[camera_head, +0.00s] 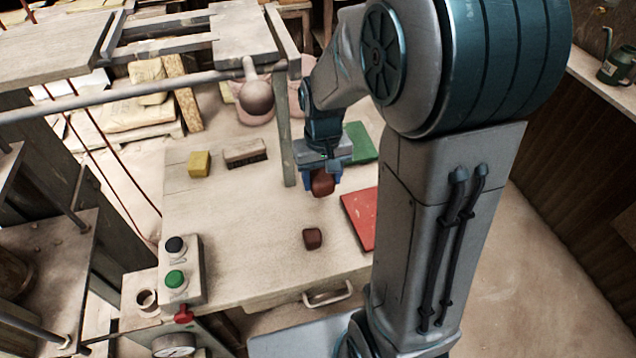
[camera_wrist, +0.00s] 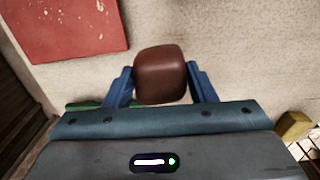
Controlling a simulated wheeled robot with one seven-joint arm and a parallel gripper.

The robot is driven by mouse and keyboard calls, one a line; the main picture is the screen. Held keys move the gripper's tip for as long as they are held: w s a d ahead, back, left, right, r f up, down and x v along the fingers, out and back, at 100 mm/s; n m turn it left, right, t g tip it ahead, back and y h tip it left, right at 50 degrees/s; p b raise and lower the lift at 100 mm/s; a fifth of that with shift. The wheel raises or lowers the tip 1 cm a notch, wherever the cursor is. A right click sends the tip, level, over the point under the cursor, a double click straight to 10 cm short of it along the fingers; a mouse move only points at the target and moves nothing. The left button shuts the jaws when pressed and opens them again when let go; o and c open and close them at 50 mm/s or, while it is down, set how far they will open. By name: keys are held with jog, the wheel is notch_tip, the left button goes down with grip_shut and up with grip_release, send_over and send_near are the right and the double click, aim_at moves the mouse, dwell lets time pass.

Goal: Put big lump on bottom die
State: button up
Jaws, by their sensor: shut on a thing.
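My gripper (camera_head: 322,176) is shut on a brown lump (camera_head: 322,184) and holds it over the table (camera_head: 260,225). In the wrist view this held lump (camera_wrist: 160,74) sits between the two blue fingers. I cannot make out the bottom die for certain in either view.
A red mat (camera_head: 359,218) and a green mat (camera_head: 360,142) lie on the table's right side. A yellow block (camera_head: 199,164) and a brush (camera_head: 246,152) lie at the left. A control box (camera_head: 177,270) with buttons stands at the front left. A metal post (camera_head: 285,130) stands left of my gripper.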

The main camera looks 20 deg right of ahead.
aim_at(320, 184)
jog(key=shift+w+a+f, duration=0.15)
jog(key=shift+w+f, duration=0.15)
jog(key=shift+f, duration=1.85)
jog(key=shift+f, duration=0.1)
jog(key=shift+f, duration=0.15)
jog(key=o, duration=1.2)
jog(key=shift+c, duration=0.2)
